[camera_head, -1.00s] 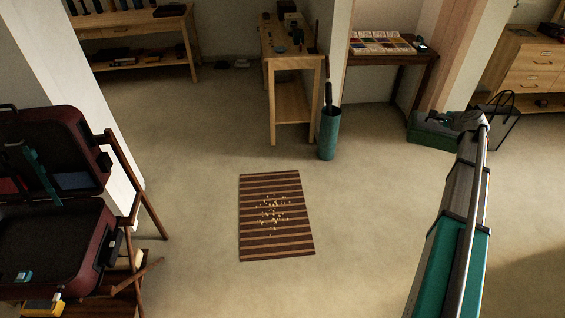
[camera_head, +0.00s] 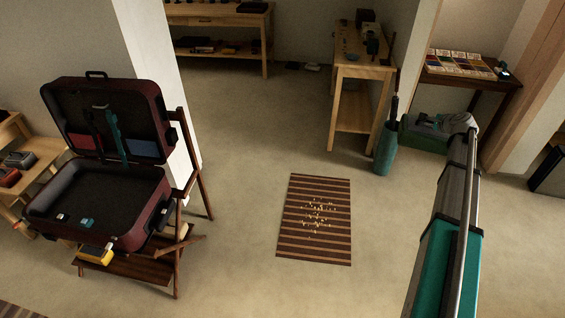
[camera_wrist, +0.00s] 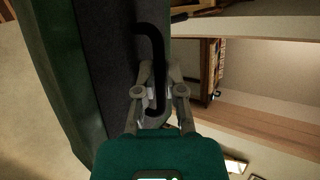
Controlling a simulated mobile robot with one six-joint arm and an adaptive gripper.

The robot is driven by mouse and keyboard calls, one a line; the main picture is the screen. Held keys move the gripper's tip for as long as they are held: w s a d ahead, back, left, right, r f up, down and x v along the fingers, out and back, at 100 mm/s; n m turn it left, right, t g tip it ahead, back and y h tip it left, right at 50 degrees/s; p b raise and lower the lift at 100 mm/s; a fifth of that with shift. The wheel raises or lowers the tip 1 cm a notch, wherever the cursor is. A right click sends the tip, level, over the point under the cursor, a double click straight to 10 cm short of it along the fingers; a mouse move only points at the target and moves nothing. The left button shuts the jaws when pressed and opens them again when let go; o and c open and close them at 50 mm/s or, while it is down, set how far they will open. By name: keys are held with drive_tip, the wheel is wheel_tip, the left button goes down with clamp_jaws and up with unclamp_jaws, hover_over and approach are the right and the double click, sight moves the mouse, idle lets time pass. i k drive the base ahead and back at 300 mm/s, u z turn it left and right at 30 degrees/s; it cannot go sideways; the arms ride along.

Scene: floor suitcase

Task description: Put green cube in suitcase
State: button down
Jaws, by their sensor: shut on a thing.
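The open dark red suitcase (camera_head: 148,232) stands at left on a wooden folding stand, its lid upright and its dark inside bare in the middle. A small teal block (camera_head: 87,223) and a small white block (camera_head: 61,217) lie at its front left. My gripper (camera_wrist: 153,94) is shut on a black curved handle (camera_wrist: 153,40). A green box-shaped thing with a dark grey top (camera_head: 421,141) is at the arm's end, right of the suitcase; its green side (camera_wrist: 45,80) fills the left of the wrist view. I cannot tell whether this is the green cube.
A striped mat (camera_head: 314,240) with small yellow bits lies on open floor between suitcase and arm. A green umbrella stand (camera_head: 385,153) is close left of the held thing. A wooden table (camera_head: 358,70) and a low table (camera_head: 40,147) stand nearby. A yellow thing (camera_head: 95,255) is below the suitcase.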

sight(84, 197)
drive_tip(key=u, duration=0.45)
drive_tip(key=i, duration=0.35)
drive_tip(key=u, duration=1.7)
drive_tip(key=k, duration=0.65)
drive_tip(key=u, duration=0.1)
drive_tip(key=i, duration=0.4)
drive_tip(key=u, duration=0.35)
